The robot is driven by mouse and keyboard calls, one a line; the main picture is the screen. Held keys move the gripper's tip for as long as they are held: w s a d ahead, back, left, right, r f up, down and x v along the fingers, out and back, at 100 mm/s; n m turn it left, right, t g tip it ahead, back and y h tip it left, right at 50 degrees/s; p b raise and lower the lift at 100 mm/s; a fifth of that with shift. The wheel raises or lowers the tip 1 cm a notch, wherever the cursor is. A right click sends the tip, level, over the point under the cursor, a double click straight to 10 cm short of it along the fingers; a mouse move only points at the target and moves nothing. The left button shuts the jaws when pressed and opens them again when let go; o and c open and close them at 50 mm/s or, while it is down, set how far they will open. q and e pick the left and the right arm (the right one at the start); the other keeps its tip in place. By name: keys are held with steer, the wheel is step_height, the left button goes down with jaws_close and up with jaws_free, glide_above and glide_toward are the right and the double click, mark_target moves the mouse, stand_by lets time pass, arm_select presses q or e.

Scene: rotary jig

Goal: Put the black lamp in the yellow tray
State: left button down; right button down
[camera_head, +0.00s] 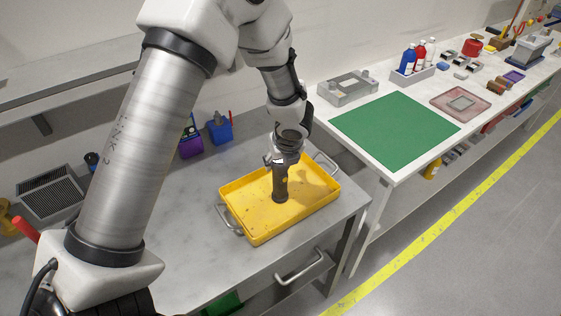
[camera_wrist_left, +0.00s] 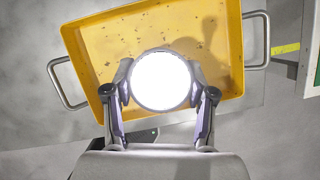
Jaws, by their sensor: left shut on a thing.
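The black lamp (camera_head: 280,187) is upright in the head view, over the inside of the yellow tray (camera_head: 250,232). Its lower end appears at or just above the tray floor; I cannot tell if it touches. My left gripper (camera_head: 283,159) is above the tray and shut on the lamp's upper part. In the left wrist view the lamp's bright white round end (camera_wrist_left: 161,80) sits between the two fingers of the left gripper (camera_wrist_left: 161,92), with the yellow tray (camera_wrist_left: 90,42) beneath. My right gripper is not in view.
The tray stands on a grey marbled worktop (camera_head: 190,262), with metal handles at both ends. Blue and purple bins (camera_head: 220,128) stand behind it. A white bench with a green mat (camera_head: 395,130), a grey box (camera_head: 347,88) and bottles (camera_head: 408,60) is to the right.

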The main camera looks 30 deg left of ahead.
arm_select(q)
steer(key=shift+s+r, duration=0.1)
steer(key=shift+s, duration=0.05)
steer(key=c, duration=0.7)
jaws_free()
steer(key=shift+f, duration=0.2)
steer(key=o, duration=0.3)
steer(key=shift+f, duration=0.1)
steer(key=shift+r, duration=0.35)
steer(key=p+v, duration=0.3)
steer(key=v, duration=0.9)
